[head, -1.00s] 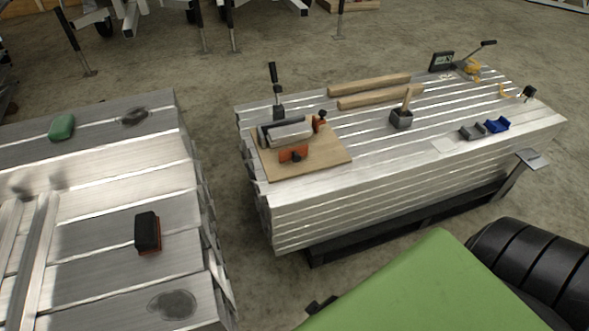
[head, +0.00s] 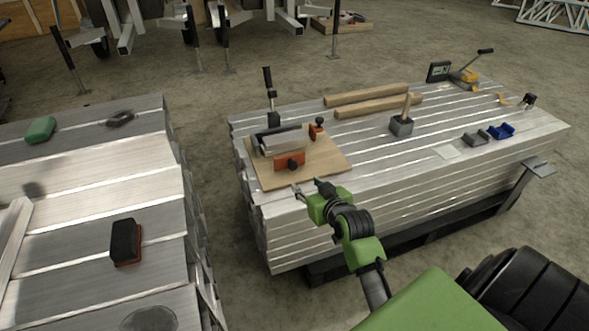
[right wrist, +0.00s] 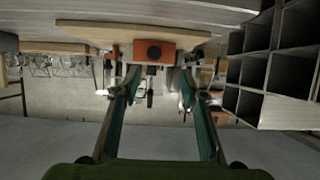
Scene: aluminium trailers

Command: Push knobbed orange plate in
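The orange plate (head: 290,163) with a dark round knob stands on the front of a small metal fixture on a wooden board. It also shows in the right wrist view (right wrist: 154,51), upside down, straight ahead between my fingers. My right gripper (head: 307,190) is at the board's front edge, a little short of the plate and apart from it. In the right wrist view my right gripper (right wrist: 158,85) has its fingers spread with nothing between them. A second, smaller orange piece with a dark knob (head: 317,131) sits at the fixture's right. My left gripper is not in view.
The wooden board (head: 325,168) lies on a stack of aluminium tubes (head: 380,175). Two wooden bars (head: 375,104), a grey block with a handle (head: 401,125) and blue parts (head: 500,131) lie on it. Another aluminium stack (head: 160,235) at left holds a black-and-orange brush (head: 125,241).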

